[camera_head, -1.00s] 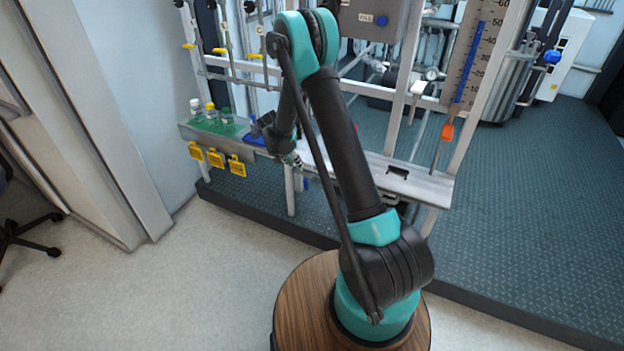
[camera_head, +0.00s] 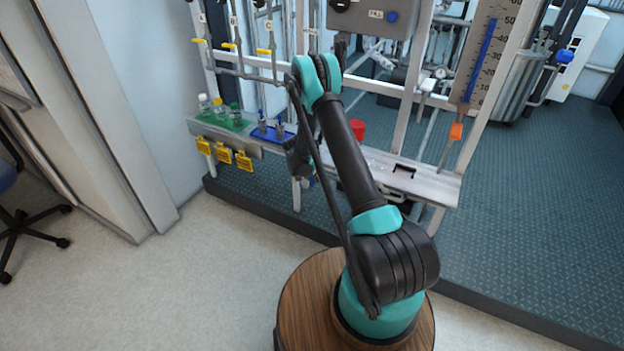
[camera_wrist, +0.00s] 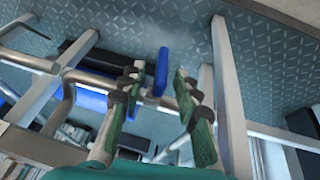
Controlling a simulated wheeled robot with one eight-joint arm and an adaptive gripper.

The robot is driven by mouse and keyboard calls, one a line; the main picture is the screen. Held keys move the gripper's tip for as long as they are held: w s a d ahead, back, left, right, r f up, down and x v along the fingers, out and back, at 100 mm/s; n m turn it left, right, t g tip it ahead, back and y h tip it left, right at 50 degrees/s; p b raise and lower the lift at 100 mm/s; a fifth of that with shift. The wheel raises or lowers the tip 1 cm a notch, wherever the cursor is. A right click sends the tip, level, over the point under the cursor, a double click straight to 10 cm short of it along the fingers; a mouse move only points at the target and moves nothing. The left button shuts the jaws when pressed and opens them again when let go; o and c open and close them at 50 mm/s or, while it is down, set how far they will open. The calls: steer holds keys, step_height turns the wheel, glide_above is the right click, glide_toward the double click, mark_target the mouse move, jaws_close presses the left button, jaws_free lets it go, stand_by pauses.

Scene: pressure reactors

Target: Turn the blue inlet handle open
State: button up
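A blue handle (camera_wrist: 161,72) stands upright in the wrist view, near the fingertips. My gripper (camera_wrist: 160,78) is open, with a green-padded finger on each side of the handle and visible gaps to it. The handle seems to sit on a metal pipe (camera_wrist: 148,98) that crosses between the fingers. I cannot tell whether this is the inlet handle by any label. In the head view my gripper is mostly hidden behind my dark arm links, below the rack's shelf edge.
Metal frame posts (camera_wrist: 228,100) stand close beside the gripper in the wrist view. In the head view, a shelf (camera_head: 425,182) crosses the rack, with a green bottle tray (camera_head: 222,121), a blue tray (camera_head: 272,134) and a red object (camera_head: 357,129). Yellow tags (camera_head: 224,155) hang at left.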

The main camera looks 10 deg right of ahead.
steer(key=shift+f, duration=0.2)
jaws_close()
steer(key=shift+w, duration=0.1)
steer(key=shift+a, duration=0.1)
steer(key=shift+g+h, duration=0.4)
steer(key=shift+h, duration=0.2)
jaws_free()
